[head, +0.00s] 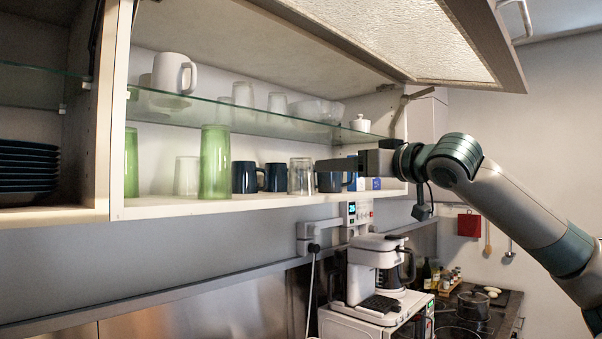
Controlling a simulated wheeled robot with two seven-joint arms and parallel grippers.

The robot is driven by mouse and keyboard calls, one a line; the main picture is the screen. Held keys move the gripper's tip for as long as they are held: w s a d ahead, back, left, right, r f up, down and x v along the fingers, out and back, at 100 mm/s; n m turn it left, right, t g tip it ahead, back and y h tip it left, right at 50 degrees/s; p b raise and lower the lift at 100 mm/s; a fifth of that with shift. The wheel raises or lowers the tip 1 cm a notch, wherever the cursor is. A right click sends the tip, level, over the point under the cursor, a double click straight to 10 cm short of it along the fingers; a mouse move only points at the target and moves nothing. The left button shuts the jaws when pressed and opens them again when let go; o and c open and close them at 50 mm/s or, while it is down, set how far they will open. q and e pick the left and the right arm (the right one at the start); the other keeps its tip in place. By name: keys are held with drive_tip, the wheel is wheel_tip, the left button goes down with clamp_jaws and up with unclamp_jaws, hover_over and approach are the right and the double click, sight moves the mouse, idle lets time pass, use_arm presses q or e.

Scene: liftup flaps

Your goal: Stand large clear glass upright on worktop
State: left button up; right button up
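A large clear glass (301,177) stands upright on the bottom board of the open wall cabinet, in line with several dark blue mugs. My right gripper (322,165) reaches into the cabinet from the right. Its dark fingers point left, with their tips at or close to the right side of the glass; I cannot tell whether they touch it. The fingers overlap edge-on, so their opening does not show. My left gripper is not in view. The worktop (509,311) shows only at the lower right.
A tall green glass (215,162) and blue mugs (245,177) stand to the left of the clear glass. A glass shelf (230,110) holding cups runs above. The raised flap (400,40) overhangs. A coffee machine (375,265) stands on a white appliance (362,323) below.

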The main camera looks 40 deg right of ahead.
sight(308, 166)
drive_tip(key=w+p, duration=0.1)
drive_tip(key=w, duration=0.2)
drive_tip(key=w+p, duration=0.2)
drive_tip(key=w+d+p, duration=0.1)
drive_tip(key=w, duration=0.2)
drive_tip(key=shift+w, duration=0.35)
drive_tip(key=shift+w+d+p, duration=0.1)
drive_tip(key=shift+w+p, duration=0.5)
drive_tip(key=shift+w, duration=0.4)
drive_tip(key=w+p, duration=0.1)
drive_tip(key=w, duration=0.1)
drive_tip(key=p, duration=0.1)
drive_tip(key=shift+w+d+r+p, duration=0.25)
drive_tip(key=shift+w+p, duration=0.1)
drive_tip(key=shift+w, duration=0.05)
drive_tip(key=shift+w+d+f+p, duration=0.15)
drive_tip(key=shift+w+p, duration=0.3)
drive_tip(key=shift+w, duration=0.7)
drive_tip(key=c, duration=1.2)
